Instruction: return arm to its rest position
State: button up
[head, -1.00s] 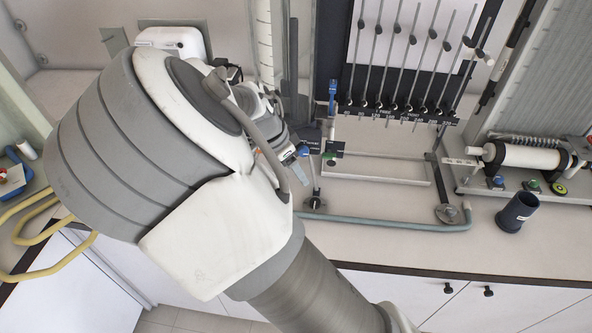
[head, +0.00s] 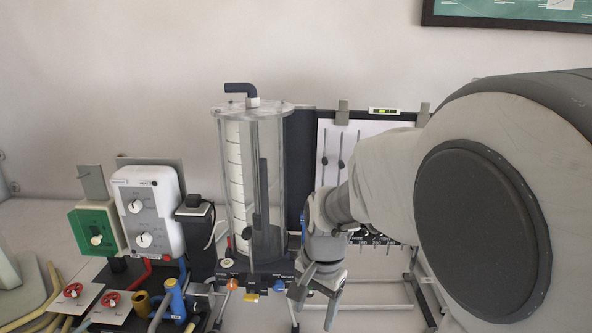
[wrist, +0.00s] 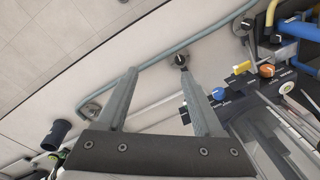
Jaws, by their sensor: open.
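My gripper (head: 315,300) is low in the middle of the head view, in front of the manometer board (head: 352,150) and just right of the clear cylinder (head: 262,180). Its two fingers point down and stand apart with nothing between them. In the wrist view my gripper (wrist: 158,95) also shows two spread, empty fingers over the bench top. My arm covers the right side of the head view and hides much of the board.
A white control box (head: 148,215), a green box (head: 97,230) and red valves (head: 112,299) stand at the left. Blue and orange knobs (head: 278,285) sit close left of my gripper. A dark cup (wrist: 56,134) stands on the bench. Bare bench shows in the wrist view.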

jog(key=s+d+r+n+t, duration=0.2)
jog(key=s+d+r+n, duration=0.1)
jog(key=s+d+r, duration=0.2)
jog(key=s+d+r+n+t, duration=0.2)
jog(key=s+d+r+n, duration=0.2)
jog(key=s, duration=0.6)
jog(key=shift+d+r+t+h+b, duration=0.3)
jog(key=shift+d+r+h+b, duration=0.1)
jog(key=shift+d+r, duration=0.45)
